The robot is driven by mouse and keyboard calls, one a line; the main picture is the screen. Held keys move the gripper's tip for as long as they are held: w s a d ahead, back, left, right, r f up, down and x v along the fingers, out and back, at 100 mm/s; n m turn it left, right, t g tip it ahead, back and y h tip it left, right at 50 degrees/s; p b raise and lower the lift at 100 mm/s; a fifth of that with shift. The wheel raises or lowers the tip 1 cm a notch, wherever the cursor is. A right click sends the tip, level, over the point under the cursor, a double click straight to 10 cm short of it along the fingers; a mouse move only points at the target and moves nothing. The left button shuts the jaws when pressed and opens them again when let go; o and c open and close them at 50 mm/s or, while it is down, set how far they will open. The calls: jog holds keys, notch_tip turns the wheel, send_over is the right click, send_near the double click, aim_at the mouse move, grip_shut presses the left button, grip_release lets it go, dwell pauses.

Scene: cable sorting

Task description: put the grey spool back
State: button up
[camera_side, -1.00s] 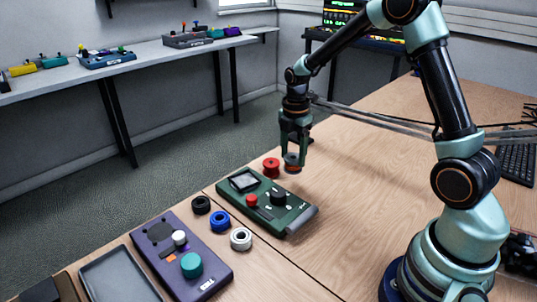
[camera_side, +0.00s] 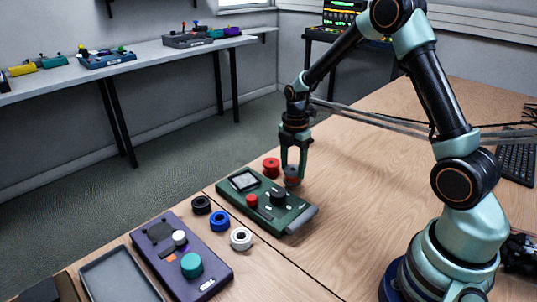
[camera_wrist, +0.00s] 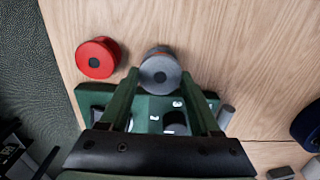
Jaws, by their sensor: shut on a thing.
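The grey spool (camera_side: 292,181) is between the fingertips of my gripper (camera_side: 293,169), which is shut on it, just behind the green control box. In the wrist view the grey spool (camera_wrist: 160,74) shows its round top with a dark centre hole, between the two green fingers (camera_wrist: 158,88). It is at or very near the table surface; I cannot tell whether it touches. The fingers hide part of its sides.
A red spool (camera_side: 271,167) stands close to the left of the grey one. The green control box (camera_side: 265,203) lies in front. Black (camera_side: 201,205), blue (camera_side: 220,221) and white (camera_side: 241,239) spools line up nearer the camera. Bare table lies to the right.

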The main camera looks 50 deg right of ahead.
jog(key=shift+f, duration=0.45)
jog(key=shift+f, duration=0.35)
jog(key=o, duration=1.6)
jog(key=shift+c, duration=0.2)
jog(key=shift+r, duration=3.55)
